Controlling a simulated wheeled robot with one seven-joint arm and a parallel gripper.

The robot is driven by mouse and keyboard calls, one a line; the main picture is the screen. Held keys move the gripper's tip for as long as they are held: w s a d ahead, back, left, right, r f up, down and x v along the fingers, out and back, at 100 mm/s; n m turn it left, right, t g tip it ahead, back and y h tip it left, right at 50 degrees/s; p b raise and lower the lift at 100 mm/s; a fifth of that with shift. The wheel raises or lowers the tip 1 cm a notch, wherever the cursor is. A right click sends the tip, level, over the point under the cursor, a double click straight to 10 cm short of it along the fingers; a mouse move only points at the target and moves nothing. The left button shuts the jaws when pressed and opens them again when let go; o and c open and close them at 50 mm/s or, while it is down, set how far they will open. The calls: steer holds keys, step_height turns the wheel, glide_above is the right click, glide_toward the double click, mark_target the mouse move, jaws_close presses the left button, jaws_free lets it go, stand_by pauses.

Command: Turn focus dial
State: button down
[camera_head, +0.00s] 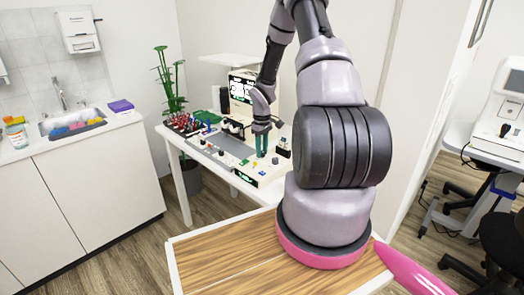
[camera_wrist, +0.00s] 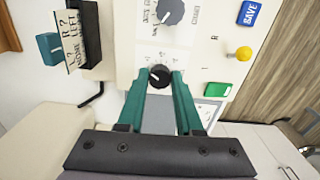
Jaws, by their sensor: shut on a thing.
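My gripper (camera_wrist: 160,76) has teal fingers and is shut on a small black dial (camera_wrist: 158,77) on a pale panel, one fingertip on each side of it. A larger dark dial (camera_wrist: 170,12) with printed marks sits farther up the same panel, apart from my fingers. In the head view my gripper (camera_head: 261,142) points down at the device's panel on the table, and the small dial is hidden there.
Near the dials are a blue SAVE button (camera_wrist: 248,13), a yellow knob (camera_wrist: 243,53) and a green button (camera_wrist: 217,89). A dark holder (camera_wrist: 87,30) with lettered cards stands at left. In the head view, a rack of red-topped items (camera_head: 184,123) stands left on the table.

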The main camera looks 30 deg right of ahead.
steer(key=shift+m, duration=1.1)
steer(key=c, duration=0.6)
jaws_free()
step_height(320, 180, up, 11)
steer(key=shift+f, duration=0.1)
